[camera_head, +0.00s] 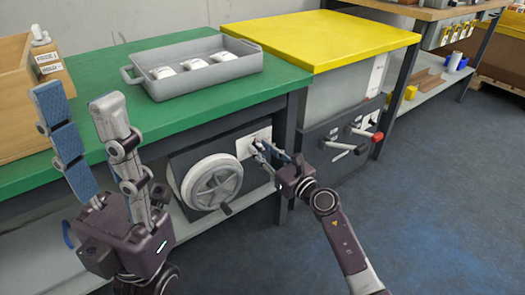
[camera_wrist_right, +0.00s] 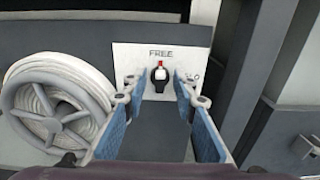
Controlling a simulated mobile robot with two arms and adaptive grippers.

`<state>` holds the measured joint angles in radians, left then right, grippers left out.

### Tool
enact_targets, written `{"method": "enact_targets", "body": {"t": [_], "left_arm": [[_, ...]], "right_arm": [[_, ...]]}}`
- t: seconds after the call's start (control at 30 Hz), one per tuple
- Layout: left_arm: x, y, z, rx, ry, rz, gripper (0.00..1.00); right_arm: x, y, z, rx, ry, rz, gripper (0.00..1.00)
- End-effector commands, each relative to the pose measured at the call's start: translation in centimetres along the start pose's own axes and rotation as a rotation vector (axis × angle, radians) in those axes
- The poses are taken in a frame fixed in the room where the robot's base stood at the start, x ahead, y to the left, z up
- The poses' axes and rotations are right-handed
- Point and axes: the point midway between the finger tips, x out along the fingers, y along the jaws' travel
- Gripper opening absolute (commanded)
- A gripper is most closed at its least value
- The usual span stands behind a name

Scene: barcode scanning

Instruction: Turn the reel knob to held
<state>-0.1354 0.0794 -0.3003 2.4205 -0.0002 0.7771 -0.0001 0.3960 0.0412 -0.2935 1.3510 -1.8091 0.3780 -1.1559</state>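The reel knob (camera_wrist_right: 158,88) is small and black with a red and white mark pointing up. It sits on a white plate (camera_wrist_right: 142,60) under the word FREE; lettering at the plate's right is mostly hidden by a finger. The plate also shows in the head view (camera_head: 242,148), right of the hose reel (camera_head: 212,183). My right gripper (camera_head: 264,153) is open in front of the plate. In the right wrist view its fingers (camera_wrist_right: 160,88) are on either side of the knob, apart from it. My left gripper (camera_head: 77,97) is open, empty and raised at the left.
A green bench (camera_head: 190,112) carries a grey tray (camera_head: 205,83) with several white items. A wooden box (camera_head: 22,110) stands at the left. A yellow-topped cabinet (camera_head: 320,40) with levers (camera_head: 350,140) is to the right. The blue floor at right is clear.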

Motion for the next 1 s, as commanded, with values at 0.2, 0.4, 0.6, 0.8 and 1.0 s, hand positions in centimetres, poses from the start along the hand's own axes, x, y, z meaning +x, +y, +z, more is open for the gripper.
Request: {"method": "enact_targets", "body": {"t": [0.2,0.4,0.6,0.8,1.0], "left_arm": [[0.0,0.0,0.0,0.000,0.000,0.000,0.40],[0.1,0.0,0.0,-0.001,0.000,-0.001,0.40],[0.4,0.0,-0.1,-0.001,0.001,-0.002,0.40],[0.1,-0.2,-0.3,-0.004,-0.020,-0.015,0.40],[-1.0,-0.2,-0.1,-0.010,-0.078,-0.029,0.40]], "right_arm": [[0.0,0.0,0.0,0.000,0.000,0.000,0.04],[0.0,0.0,0.0,0.003,0.000,0.000,0.00],[-0.1,0.0,0.1,0.045,0.001,0.000,0.00],[-0.1,-0.1,0.1,0.162,0.003,0.000,0.00],[-0.1,-0.1,0.2,0.337,0.003,0.000,0.00]]}}
